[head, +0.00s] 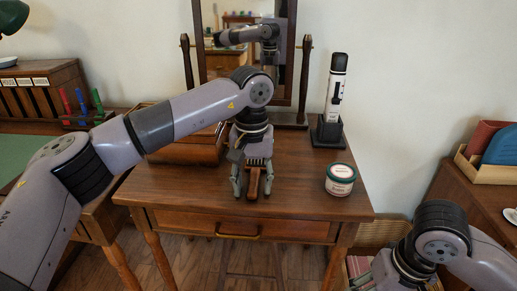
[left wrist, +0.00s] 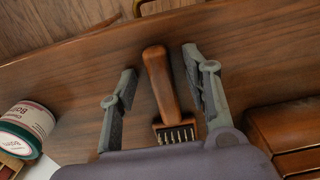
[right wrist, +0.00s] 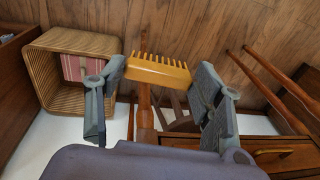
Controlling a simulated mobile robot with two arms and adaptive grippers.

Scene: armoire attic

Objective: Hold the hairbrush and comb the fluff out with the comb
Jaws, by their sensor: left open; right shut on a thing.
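The hairbrush (head: 254,184) lies on the wooden dressing table with its handle toward the front edge. In the left wrist view its brown handle (left wrist: 161,82) and short bristles show. My left gripper (head: 252,190) is open above the table, with one finger on each side of the handle and gaps between. It also shows in the left wrist view (left wrist: 158,72). My right gripper (right wrist: 158,88) is shut on a yellow comb (right wrist: 157,70), held across the fingertips with teeth pointing away. In the head view the comb is not visible; my right arm is at the lower right.
A green-lidded jar (head: 340,180) stands right of the brush. A black-and-white device on a stand (head: 329,132) is behind it. A wooden box (head: 187,150) and a mirror (head: 286,90) stand at the back. A wicker basket (right wrist: 50,92) is below my right gripper.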

